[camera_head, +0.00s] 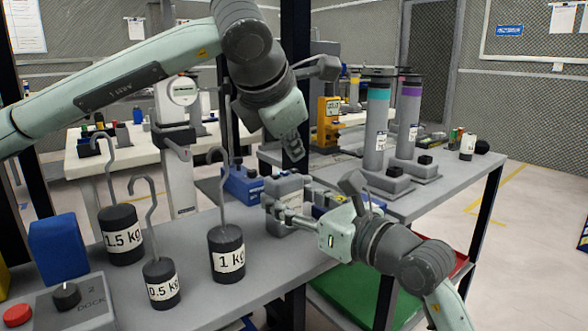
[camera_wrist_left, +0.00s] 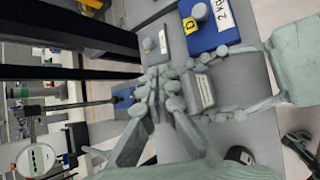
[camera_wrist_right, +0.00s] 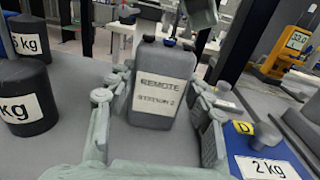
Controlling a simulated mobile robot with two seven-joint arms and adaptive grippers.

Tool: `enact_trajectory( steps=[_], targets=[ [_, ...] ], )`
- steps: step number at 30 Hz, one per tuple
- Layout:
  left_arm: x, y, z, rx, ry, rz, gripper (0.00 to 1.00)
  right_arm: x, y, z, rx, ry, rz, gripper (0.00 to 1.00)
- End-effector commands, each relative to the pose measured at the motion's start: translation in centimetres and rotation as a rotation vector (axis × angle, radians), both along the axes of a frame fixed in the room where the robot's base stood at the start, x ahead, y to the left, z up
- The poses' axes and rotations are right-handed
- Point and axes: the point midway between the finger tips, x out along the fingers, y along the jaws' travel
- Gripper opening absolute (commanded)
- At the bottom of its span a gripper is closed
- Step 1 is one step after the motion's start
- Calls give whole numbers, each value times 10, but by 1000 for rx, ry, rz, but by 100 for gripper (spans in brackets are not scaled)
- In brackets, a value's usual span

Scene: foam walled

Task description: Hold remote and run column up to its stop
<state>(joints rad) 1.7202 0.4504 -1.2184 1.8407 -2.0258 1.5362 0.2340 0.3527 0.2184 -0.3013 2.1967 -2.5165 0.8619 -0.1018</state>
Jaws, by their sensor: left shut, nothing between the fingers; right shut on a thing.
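The grey remote (camera_wrist_right: 163,85), labelled REMOTE STATION 2, stands upright between the fingers of my right gripper (camera_wrist_right: 160,110). In the head view the remote (camera_head: 288,188) is partly covered by that gripper (camera_head: 284,212), which is shut on its sides. My left gripper (camera_head: 292,148) is shut and empty, pointing down above the remote; its closed fingers also show in the left wrist view (camera_wrist_left: 155,88). A column with a teal top (camera_head: 376,125) and one with a purple top (camera_head: 407,120) stand at the right; which column the remote drives cannot be told.
Hooked weights, 1.5 kg (camera_head: 122,235), 0.5 kg (camera_head: 160,284) and 1 kg (camera_head: 226,255), stand left of my right gripper. A blue 2 kg block (camera_wrist_right: 265,160) lies close right of the remote.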

Motion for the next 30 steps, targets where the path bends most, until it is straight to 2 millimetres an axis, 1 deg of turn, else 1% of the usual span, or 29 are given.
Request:
enact_trajectory(
  steps=[7, 10, 24, 30],
  targets=[
    [0, 0, 1, 0, -1, 1, 0, 0, 0, 0, 0, 0, 0, 18],
    [0, 0, 5, 0, -2, 1, 0, 0, 0, 0, 0, 0, 0, 18],
    [0, 0, 48, 1, -1, 0, 0, 0, 0, 0, 0, 0, 0, 18],
    [0, 0, 51, 1, -1, 0, 0, 0, 0, 0, 0, 0, 0, 18]
  ],
)
